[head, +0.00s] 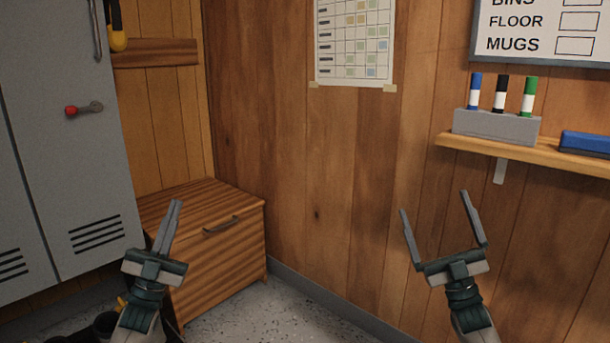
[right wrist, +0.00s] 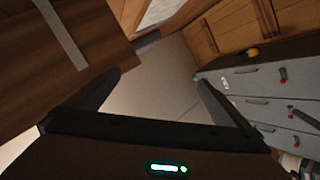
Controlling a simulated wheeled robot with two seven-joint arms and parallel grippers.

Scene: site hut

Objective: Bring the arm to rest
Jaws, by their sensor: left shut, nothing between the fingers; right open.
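My left gripper (head: 168,228) is raised in the lower left of the head view, in front of a wooden chest. Its fingers are together with nothing between them. My right gripper (head: 440,222) is raised in the lower right, in front of the panelled wall. Its fingers are spread wide and empty. The right gripper's fingers also show in the right wrist view (right wrist: 158,88), apart with nothing between them.
A grey locker (head: 65,140) with a red-ended handle stands at left. The wooden chest (head: 222,262) sits in the corner. At right a shelf (head: 480,146) carries a grey holder (head: 495,126) with three markers and a blue eraser (head: 585,143). Speckled floor (head: 275,318) is free between the arms.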

